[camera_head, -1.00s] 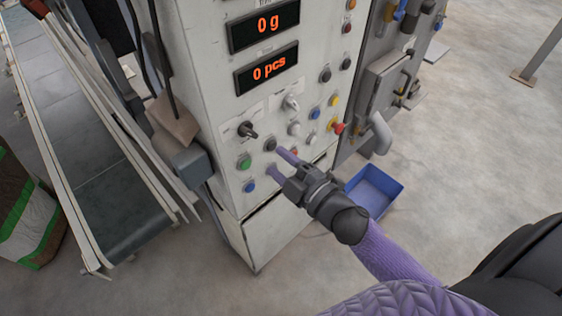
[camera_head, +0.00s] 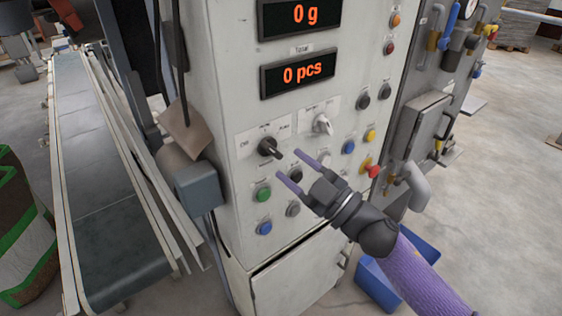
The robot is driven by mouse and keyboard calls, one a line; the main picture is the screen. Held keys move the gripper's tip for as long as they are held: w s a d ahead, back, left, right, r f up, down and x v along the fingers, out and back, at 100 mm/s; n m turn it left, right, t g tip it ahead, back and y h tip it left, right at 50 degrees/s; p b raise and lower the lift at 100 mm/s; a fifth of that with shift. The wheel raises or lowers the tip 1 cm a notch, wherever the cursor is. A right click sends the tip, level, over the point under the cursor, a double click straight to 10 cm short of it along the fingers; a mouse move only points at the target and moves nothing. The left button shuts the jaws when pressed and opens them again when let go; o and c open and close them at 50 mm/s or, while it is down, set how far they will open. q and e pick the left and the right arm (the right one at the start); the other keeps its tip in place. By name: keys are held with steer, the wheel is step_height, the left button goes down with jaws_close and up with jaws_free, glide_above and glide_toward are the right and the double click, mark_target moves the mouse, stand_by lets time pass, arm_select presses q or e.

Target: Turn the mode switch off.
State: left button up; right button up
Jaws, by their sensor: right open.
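The cabinet's panel carries a black rotary switch (camera_head: 268,147) with small position labels above it, one of them seemingly "Auto"; it looks like the mode switch. Its black handle slants toward the lower right; I cannot tell for sure which label it is set to. A second, pale rotary switch (camera_head: 322,124) sits up and to the right of it. My right gripper (camera_head: 289,166) is open and empty, its two purple fingers pointing left at the panel, just below and right of the black switch. It does not appear to touch the switch. My left gripper is out of view.
Green (camera_head: 264,193), blue (camera_head: 264,228) and black (camera_head: 295,174) buttons lie close around the fingers. A red emergency button (camera_head: 372,171) sits to the right. Displays (camera_head: 297,75) are above. A conveyor (camera_head: 105,200) runs at left; a blue bin (camera_head: 378,285) stands on the floor.

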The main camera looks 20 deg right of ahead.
mark_target(277, 155)
steer(key=shift+x, duration=1.75)
jaws_close()
